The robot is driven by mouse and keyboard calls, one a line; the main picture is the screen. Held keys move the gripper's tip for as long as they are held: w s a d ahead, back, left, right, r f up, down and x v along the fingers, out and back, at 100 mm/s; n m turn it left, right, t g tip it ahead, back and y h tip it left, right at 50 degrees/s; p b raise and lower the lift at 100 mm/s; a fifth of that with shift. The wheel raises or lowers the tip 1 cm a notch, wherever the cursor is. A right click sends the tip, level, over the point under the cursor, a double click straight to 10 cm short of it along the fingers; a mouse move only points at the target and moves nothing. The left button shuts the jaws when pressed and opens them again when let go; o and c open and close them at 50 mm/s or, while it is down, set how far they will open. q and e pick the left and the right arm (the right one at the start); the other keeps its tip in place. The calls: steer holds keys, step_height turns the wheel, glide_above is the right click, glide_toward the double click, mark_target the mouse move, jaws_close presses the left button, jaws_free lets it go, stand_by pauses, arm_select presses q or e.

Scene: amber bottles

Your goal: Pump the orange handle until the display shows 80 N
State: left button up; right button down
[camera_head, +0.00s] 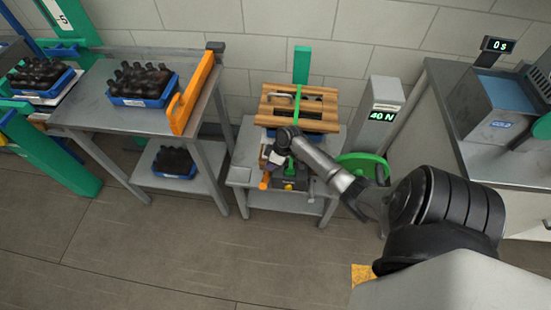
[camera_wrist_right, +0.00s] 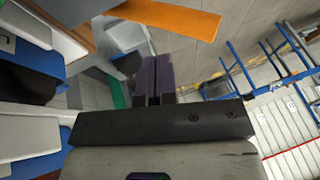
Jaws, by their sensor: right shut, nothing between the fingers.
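A small orange piece (camera_head: 265,181), which looks like the end of the handle, shows low at the front left of the press. My right gripper (camera_head: 273,158) is beside the press front, just above that orange piece; I cannot tell whether they touch. In the right wrist view, its two dark fingers (camera_wrist_right: 155,80) are together with nothing between them. An orange bar (camera_wrist_right: 170,17) crosses beyond them; I cannot tell which part it is. My left gripper is out of view.
The press has wooden slats (camera_head: 299,108) on a low grey table (camera_head: 240,172). Left is a metal table (camera_head: 90,105) with a blue crate of dark bottles (camera_head: 143,84) and an orange side guard (camera_head: 190,95). A green wheel (camera_head: 363,163) and a bench with another display (camera_head: 497,45) are right.

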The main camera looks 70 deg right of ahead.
mark_target(264, 179)
steer(key=shift+a+f, duration=1.35)
steer(key=shift+a, duration=0.15)
